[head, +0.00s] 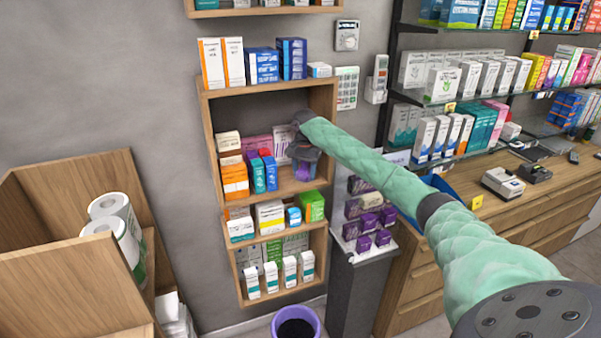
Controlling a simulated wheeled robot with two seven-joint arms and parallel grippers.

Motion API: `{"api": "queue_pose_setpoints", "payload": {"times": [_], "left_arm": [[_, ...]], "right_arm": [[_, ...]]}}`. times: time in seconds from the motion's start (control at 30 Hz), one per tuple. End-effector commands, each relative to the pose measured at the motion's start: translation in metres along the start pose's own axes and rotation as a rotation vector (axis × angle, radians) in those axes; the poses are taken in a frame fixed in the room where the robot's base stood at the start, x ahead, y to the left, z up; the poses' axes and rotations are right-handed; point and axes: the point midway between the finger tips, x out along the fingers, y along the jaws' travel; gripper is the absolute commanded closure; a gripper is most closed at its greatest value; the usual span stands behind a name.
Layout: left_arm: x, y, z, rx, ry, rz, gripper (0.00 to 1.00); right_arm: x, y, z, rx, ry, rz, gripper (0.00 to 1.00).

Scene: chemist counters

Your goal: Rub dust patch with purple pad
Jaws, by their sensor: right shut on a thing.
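My right arm reaches in from the right to the wooden wall shelf (207,108). My right gripper (304,158) is at the right end of its middle compartment, pointing down. It is shut on a small purple thing, which looks like the purple pad (304,172), mostly hidden by the fingers. I cannot tell whether the pad touches the shelf board. I cannot make out the dust patch; the gripper and boxes may cover it. My left gripper is not in view.
Medicine boxes (235,182) stand left of the gripper, and a pink box (257,147) and a white box stand behind it. The shelf's right side wall is close. A purple bin (317,316) is on the floor. Toilet rolls (112,212) sit in a wooden unit at left.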

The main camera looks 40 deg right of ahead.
Motion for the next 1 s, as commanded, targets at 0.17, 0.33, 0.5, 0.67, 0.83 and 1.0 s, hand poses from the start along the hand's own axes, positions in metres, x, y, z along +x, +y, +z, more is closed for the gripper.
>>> {"api": "queue_pose_setpoints", "payload": {"times": [0.17,0.33,0.5,0.67,0.83,1.0], "left_arm": [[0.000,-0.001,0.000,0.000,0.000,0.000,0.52],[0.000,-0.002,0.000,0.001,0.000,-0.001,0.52],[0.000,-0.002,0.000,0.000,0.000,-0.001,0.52],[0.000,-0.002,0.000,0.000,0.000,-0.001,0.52],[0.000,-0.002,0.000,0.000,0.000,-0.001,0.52],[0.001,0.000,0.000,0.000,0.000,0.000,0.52]], "right_arm": [[-0.001,0.015,-0.016,0.013,0.002,0.002,0.73],[0.001,0.019,-0.020,0.016,0.002,0.002,0.73],[0.002,0.017,-0.019,0.017,0.002,0.001,0.73],[0.003,0.010,-0.012,0.017,0.002,0.002,0.73],[0.006,0.001,-0.002,0.017,0.001,0.003,0.73],[0.008,-0.007,0.007,0.013,0.000,0.005,0.73]]}}
